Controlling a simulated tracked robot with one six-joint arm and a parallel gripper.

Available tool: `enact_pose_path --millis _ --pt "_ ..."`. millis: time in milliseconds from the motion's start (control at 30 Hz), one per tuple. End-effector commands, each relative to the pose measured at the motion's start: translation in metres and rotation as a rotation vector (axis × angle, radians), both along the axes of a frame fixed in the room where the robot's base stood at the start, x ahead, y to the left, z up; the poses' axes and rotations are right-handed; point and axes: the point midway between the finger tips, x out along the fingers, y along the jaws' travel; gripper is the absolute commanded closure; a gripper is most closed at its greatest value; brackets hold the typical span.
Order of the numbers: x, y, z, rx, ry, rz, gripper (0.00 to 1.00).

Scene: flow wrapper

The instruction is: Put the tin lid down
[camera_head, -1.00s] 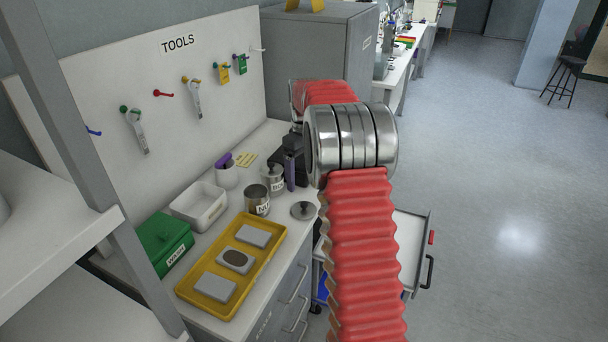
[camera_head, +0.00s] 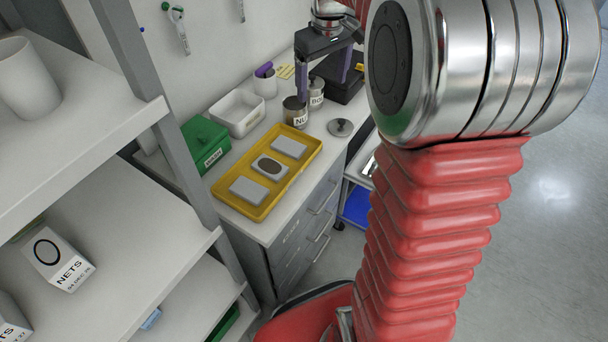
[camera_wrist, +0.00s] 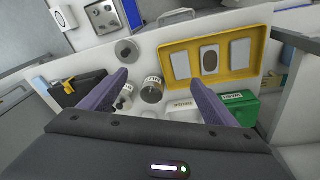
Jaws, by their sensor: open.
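A grey round tin lid (camera_head: 340,127) with a dark knob lies on the counter near its front edge; it also shows in the wrist view (camera_wrist: 127,50). It lies apart from my gripper. My gripper (camera_head: 323,82) is open, its purple fingers spread and nothing held between them; they also show in the wrist view (camera_wrist: 160,79). In the head view the fingers hang over the back of the counter. A tin marked "NU" (camera_head: 295,114) stands below the left finger. A second tin marked "BO" (camera_head: 317,94) stands behind it, its top partly hidden by my gripper.
A yellow tray (camera_head: 252,207) with grey blocks lies left of the lid. A white bin (camera_head: 237,113) and a green box (camera_head: 204,143) stand behind it. A black object (camera_head: 341,88) is behind my gripper. Shelves (camera_head: 130,235) fill the left foreground.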

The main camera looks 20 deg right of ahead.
Motion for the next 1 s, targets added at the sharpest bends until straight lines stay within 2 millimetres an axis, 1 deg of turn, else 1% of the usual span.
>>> enact_pose_path --millis 33,200,533,767,1000 --pt "-0.008 0.008 0.006 -0.001 -0.014 -0.004 0.18" --pt "-0.032 0.031 0.019 -0.001 -0.05 -0.022 0.18" --pt "-0.083 0.072 0.034 0.007 -0.123 -0.059 0.18" --pt "-0.121 0.096 0.036 0.02 -0.173 -0.083 0.18" --pt "-0.16 0.118 0.032 0.039 -0.224 -0.108 0.18"
